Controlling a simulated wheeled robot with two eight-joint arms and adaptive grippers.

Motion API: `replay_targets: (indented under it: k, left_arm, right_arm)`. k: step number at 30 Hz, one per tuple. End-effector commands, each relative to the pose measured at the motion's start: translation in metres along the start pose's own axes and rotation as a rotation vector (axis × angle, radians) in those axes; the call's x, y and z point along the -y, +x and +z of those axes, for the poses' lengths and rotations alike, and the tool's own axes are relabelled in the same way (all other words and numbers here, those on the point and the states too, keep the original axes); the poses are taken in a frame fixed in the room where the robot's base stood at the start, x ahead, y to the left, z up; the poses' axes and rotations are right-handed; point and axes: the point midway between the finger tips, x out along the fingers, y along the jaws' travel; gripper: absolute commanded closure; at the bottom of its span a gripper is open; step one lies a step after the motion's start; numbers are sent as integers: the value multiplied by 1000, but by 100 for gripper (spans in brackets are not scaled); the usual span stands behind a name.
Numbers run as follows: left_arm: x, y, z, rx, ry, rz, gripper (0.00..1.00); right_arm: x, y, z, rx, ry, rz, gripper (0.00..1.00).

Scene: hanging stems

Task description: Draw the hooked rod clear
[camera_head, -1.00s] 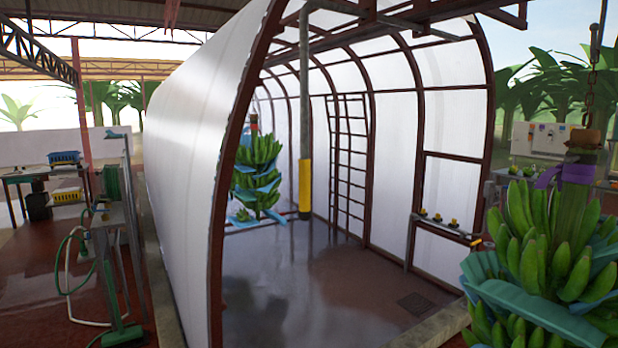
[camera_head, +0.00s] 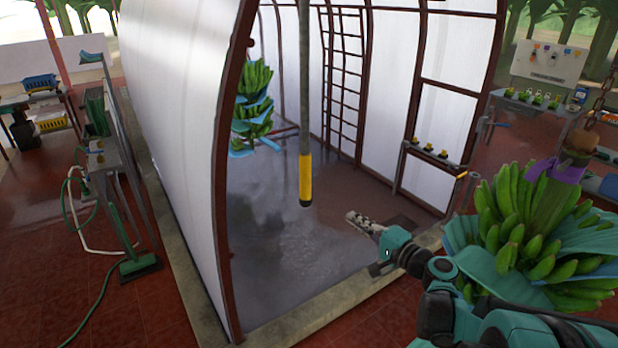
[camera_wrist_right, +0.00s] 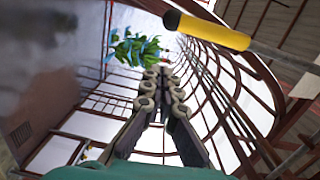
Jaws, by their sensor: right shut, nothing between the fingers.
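A grey rod with a yellow sleeve and a dark tip (camera_head: 305,180) hangs upright in the mouth of the white tunnel. Its upper end is out of the head view, so I see no hook. In the right wrist view the yellow sleeve (camera_wrist_right: 212,32) shows at the upper right, beyond and apart from my fingers. My right gripper (camera_head: 352,218) is shut and empty, to the right of and below the rod's tip in the head view. Its closed fingers (camera_wrist_right: 158,76) point into the tunnel in the wrist view. My left gripper is not in view.
A banana bunch with blue sheets (camera_head: 540,220) hangs close by my right arm; another bunch (camera_head: 252,105) hangs inside the tunnel. The tunnel's white wall (camera_head: 185,130) stands left of the rod. A low kerb (camera_head: 300,305) crosses the entrance. The wet floor below the rod is clear.

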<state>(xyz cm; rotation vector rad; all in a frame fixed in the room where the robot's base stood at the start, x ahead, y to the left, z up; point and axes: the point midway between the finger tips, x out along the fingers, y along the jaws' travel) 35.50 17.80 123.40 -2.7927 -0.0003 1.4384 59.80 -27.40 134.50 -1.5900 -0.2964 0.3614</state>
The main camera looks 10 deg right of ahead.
Motion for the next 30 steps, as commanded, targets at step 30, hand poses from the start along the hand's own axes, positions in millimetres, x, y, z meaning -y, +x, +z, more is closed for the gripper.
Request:
replay_targets:
  k: [30]
  left_arm:
    - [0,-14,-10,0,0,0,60]
  right_arm:
    - [18,78,-16,-15,36,-48,100]
